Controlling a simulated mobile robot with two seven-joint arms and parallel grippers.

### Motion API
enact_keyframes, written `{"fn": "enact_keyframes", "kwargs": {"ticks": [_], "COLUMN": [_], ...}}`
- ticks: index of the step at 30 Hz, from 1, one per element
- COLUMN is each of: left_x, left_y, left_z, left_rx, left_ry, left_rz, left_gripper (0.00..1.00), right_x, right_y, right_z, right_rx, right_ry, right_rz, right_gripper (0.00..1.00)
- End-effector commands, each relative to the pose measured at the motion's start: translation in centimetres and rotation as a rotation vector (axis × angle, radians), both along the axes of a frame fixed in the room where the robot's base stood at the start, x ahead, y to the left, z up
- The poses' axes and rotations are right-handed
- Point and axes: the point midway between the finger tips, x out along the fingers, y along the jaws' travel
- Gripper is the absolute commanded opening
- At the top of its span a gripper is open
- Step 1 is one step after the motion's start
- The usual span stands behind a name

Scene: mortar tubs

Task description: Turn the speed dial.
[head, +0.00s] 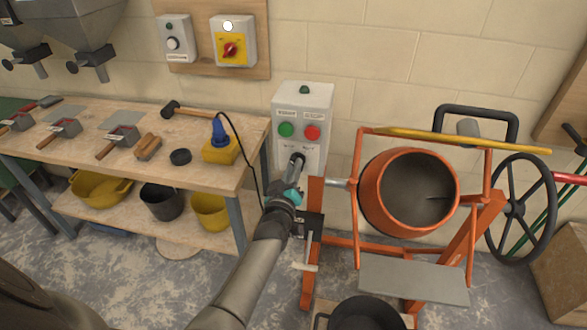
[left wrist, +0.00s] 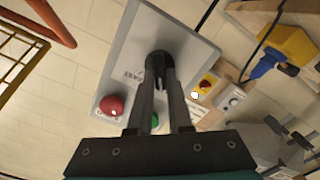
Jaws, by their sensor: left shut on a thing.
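The speed dial is a small dark round knob on the front of a grey control box (head: 318,96), below a green button (head: 286,130) and a red button (head: 311,132). My left gripper (head: 298,160) is shut on the speed dial, its fingers on either side of the knob. In the left wrist view the speed dial (left wrist: 159,60) shows between the fingertips, beside a partly covered printed label. The gripper hides much of the dial in the head view, and its pointer cannot be made out. My right gripper is not in view.
An orange mixer drum (head: 408,190) in its frame stands just right of the control box, with a black handwheel (head: 517,198) beyond. A wooden workbench (head: 215,178) with tools is at left. A black cable hangs between bench and box. A black bucket (head: 366,314) is in front.

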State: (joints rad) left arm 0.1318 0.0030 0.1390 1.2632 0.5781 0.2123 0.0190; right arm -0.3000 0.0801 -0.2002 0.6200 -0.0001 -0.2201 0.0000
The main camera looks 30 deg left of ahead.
Motion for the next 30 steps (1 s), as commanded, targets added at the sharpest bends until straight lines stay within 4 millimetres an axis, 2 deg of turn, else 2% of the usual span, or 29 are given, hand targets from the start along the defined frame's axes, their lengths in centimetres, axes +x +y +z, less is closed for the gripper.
{"fn": "enact_keyframes", "kwargs": {"ticks": [16, 17, 24, 30], "left_x": [-0.02, -0.03, -0.02, -0.01], "left_y": [-0.02, -0.02, -0.01, -0.01], "left_z": [-0.06, -0.07, -0.04, -0.02], "left_rx": [-0.027, -0.027, -0.025, -0.024], "left_ry": [-0.006, -0.006, -0.006, -0.006], "left_rz": [0.000, 0.000, -0.001, 0.000], "left_gripper": [0.00, 0.20, 0.47, 0.47], "right_x": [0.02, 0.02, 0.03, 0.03], "right_y": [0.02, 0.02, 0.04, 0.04], "right_z": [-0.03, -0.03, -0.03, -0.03], "right_rx": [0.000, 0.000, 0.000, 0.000], "right_ry": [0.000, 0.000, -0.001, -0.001], "right_rz": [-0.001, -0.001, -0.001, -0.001], "right_gripper": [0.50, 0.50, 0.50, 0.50]}}
